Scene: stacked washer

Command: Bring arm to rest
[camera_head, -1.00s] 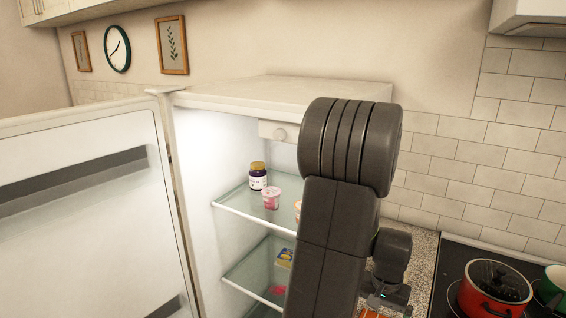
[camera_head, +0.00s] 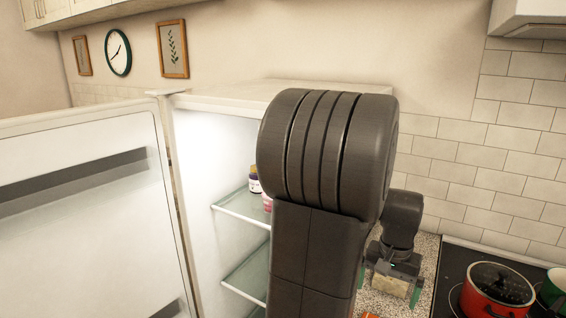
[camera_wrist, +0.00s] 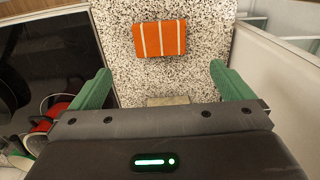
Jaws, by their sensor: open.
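My gripper (camera_head: 388,284) hangs over the speckled counter (camera_head: 424,250), between the fridge and the stove. In the wrist view its green fingers (camera_wrist: 163,85) are wide apart with nothing gripped between them. A small beige block (camera_head: 389,286) shows at the gripper in the head view. In the wrist view its edge (camera_wrist: 168,100) shows low between the fingers, mostly hidden by the gripper body. My raised arm fills the middle of the head view and hides part of the fridge.
The fridge door (camera_head: 80,215) stands open at left. A jar (camera_head: 254,181) is on the upper glass shelf (camera_head: 243,208). A red pot (camera_head: 497,288) sits on the black stove (camera_head: 452,275) at right. An orange striped item (camera_wrist: 160,39) lies on the counter.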

